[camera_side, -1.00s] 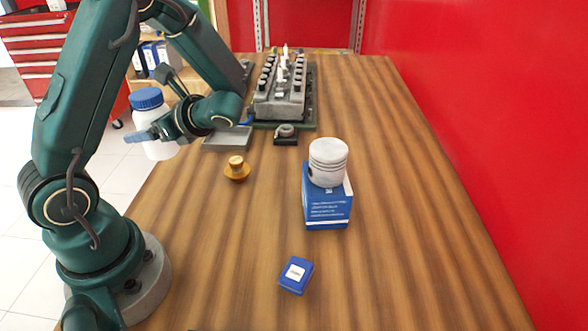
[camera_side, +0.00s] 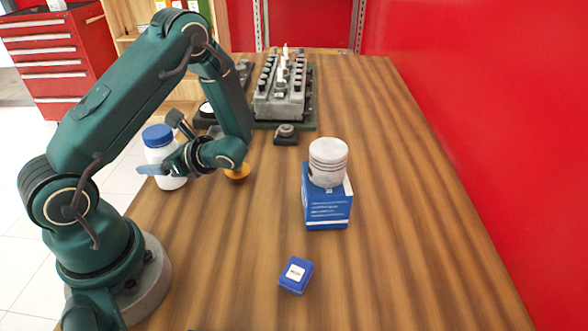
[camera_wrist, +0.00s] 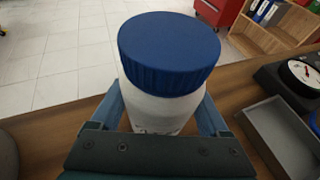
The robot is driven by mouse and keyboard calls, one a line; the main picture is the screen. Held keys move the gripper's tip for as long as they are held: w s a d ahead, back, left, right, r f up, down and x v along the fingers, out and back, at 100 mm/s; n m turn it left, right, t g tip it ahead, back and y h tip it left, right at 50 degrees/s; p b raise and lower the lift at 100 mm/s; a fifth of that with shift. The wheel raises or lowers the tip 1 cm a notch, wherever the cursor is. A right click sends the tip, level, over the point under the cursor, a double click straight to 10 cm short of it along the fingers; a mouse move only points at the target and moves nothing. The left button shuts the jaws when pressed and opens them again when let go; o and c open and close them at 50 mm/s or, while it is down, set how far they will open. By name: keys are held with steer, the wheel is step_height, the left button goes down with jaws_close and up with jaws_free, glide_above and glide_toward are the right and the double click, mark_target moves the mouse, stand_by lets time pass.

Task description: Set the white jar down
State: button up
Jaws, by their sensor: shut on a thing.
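The white jar (camera_side: 171,183) with a blue lid (camera_side: 157,135) is upright at the left edge of the table in the side view. My gripper (camera_side: 158,170) is shut around its body. In the wrist view the blue lid (camera_wrist: 169,50) and the white body (camera_wrist: 160,110) sit between my two fingers (camera_wrist: 163,118). The jar's base is hard to see, so I cannot tell whether it touches the table (camera_side: 254,250).
A brass-coloured part (camera_side: 238,173) stands close to the right of my gripper. A white piston (camera_side: 328,162) sits on a blue box (camera_side: 328,208). A small blue box (camera_side: 296,275) lies in front. A grey tray (camera_wrist: 281,137) shows at right in the wrist view.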

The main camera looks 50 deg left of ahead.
steer(key=o, duration=1.4)
steer(key=shift+f, duration=0.1)
